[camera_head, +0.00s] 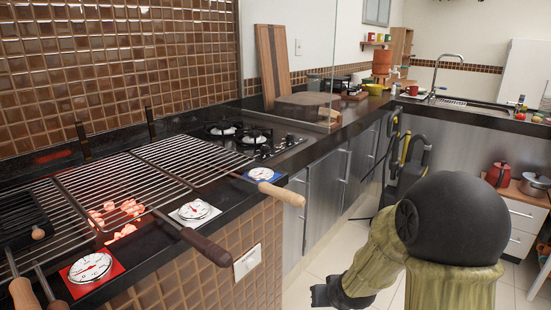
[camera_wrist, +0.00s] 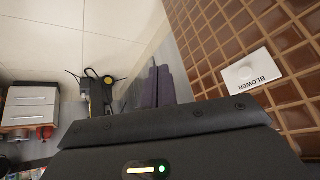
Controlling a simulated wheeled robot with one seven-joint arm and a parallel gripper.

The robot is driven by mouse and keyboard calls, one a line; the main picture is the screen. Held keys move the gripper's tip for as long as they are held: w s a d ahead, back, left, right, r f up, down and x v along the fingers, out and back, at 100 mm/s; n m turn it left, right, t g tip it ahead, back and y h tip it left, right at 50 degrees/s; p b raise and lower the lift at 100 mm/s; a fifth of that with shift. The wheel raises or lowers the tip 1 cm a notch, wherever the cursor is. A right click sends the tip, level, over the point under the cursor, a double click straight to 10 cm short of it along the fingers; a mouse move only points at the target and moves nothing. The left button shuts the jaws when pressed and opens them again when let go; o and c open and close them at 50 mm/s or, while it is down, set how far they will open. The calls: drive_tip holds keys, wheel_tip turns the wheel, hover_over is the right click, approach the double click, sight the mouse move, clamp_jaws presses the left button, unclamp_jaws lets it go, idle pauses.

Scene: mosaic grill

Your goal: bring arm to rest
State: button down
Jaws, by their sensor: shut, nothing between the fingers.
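My arm reaches in from the right side of the head view, with a big black rounded joint and olive-green links. My gripper (camera_head: 324,294) is low at the bottom middle of the head view, over the tiled floor and right of the tiled grill front. In the wrist view its two dark fingers (camera_wrist: 161,80) lie side by side, shut with nothing between them. It touches nothing that I can see.
The grill front carries a white BLOWER plate (camera_wrist: 252,70), near the fingers in the wrist view. Grill grates with wooden handles (camera_head: 282,194) overhang the counter edge. A black and yellow machine (camera_head: 408,155) stands on the floor beyond. Pale floor (camera_head: 322,262) around the gripper is clear.

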drive_tip(key=s+d+r+g+h, duration=0.15)
drive_tip(key=s+r+g, duration=0.3)
drive_tip(key=s, duration=1.15)
wheel_tip(320, 180, up, 29)
drive_tip(key=p, duration=2.9)
drive_tip(key=shift+w+d+m, duration=0.3)
drive_tip(key=shift+w+d, duration=0.05)
drive_tip(key=shift+w, duration=0.05)
drive_tip(key=shift+t, duration=0.25)
